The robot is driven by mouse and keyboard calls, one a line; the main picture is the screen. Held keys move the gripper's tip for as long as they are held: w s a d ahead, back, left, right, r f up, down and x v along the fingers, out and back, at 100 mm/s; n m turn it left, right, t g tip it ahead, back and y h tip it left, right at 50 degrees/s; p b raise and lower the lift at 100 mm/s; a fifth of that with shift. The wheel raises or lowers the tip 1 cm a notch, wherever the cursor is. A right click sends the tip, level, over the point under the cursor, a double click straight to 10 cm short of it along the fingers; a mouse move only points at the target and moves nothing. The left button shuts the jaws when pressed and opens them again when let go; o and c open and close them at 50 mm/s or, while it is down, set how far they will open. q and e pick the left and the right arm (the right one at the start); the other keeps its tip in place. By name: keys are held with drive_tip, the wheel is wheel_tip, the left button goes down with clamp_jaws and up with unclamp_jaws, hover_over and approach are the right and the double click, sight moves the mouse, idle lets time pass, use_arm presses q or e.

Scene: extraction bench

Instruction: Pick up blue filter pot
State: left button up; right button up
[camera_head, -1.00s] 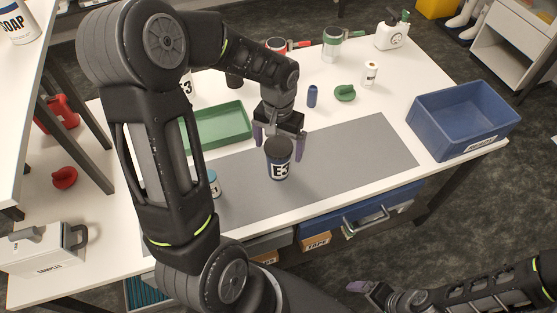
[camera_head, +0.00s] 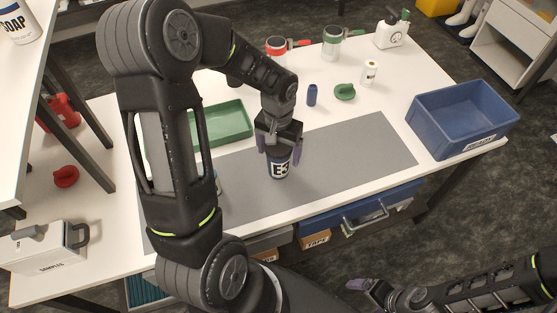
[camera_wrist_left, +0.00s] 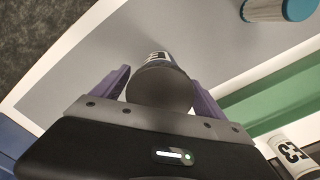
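The blue filter pot (camera_head: 279,171), dark blue with a white E3 label and a dark top, stands upright on the grey mat (camera_head: 345,150). My left gripper (camera_head: 279,150) is over it from above, with its purple fingers on either side of the pot's upper part. In the left wrist view the pot (camera_wrist_left: 160,85) sits between the two open fingers (camera_wrist_left: 160,95), with narrow gaps seeming to show beside it. My right gripper (camera_head: 368,290) is low at the front, away from the table; its opening is unclear.
A green tray (camera_head: 222,106) lies behind left. A blue crate (camera_head: 432,127) stands at the right edge. A small blue cylinder (camera_head: 312,95) and a green object (camera_head: 344,92) stand behind the mat. In the left wrist view a teal-capped container (camera_wrist_left: 275,10) is nearby. The mat's right side is clear.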

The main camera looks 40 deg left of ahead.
use_arm(q)
drive_tip(key=c, duration=1.3)
drive_tip(key=shift+r, duration=0.1)
wheel_tip(320, 180, up, 10)
drive_tip(key=shift+f+b, duration=0.1)
drive_tip(key=shift+b, duration=0.6)
